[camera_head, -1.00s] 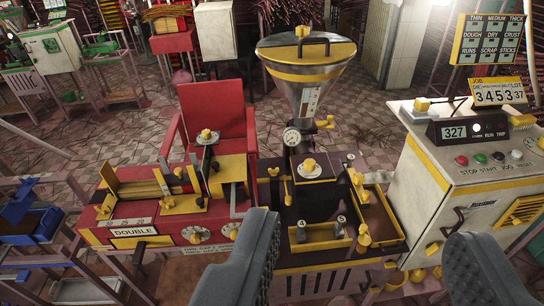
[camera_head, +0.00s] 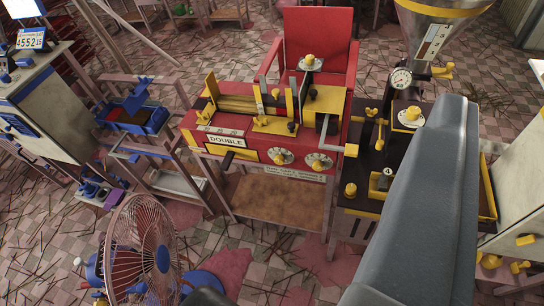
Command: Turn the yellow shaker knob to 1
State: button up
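Several yellow knobs show, and I cannot tell which one is the shaker knob because no label or number for it is readable. On the red machine (camera_head: 238,155) marked DOUBLE, one yellow knob (camera_head: 310,59) sits on a round plate at the top, and two dials (camera_head: 281,157) (camera_head: 319,162) are on the front. On the dark extruder to its right, a yellow knob (camera_head: 412,113) sits on a pale round plate. My gripper (camera_head: 325,200) is open and empty; one large grey finger covers much of the dark extruder, and the other barely shows at the bottom edge.
A pink-bladed fan (camera_head: 142,255) stands at the lower left. Blue trays (camera_head: 135,118) and a pale control cabinet (camera_head: 50,100) are at the left. A funnel (camera_head: 440,12) rises at the upper right.

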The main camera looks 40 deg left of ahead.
aim_at(280, 159)
jog(key=k, duration=1.3)
jog(key=u, duration=0.3)
jog(key=i, duration=0.75)
jog(key=u, duration=0.65)
jog(key=i, duration=0.5)
jog(key=u, duration=0.1)
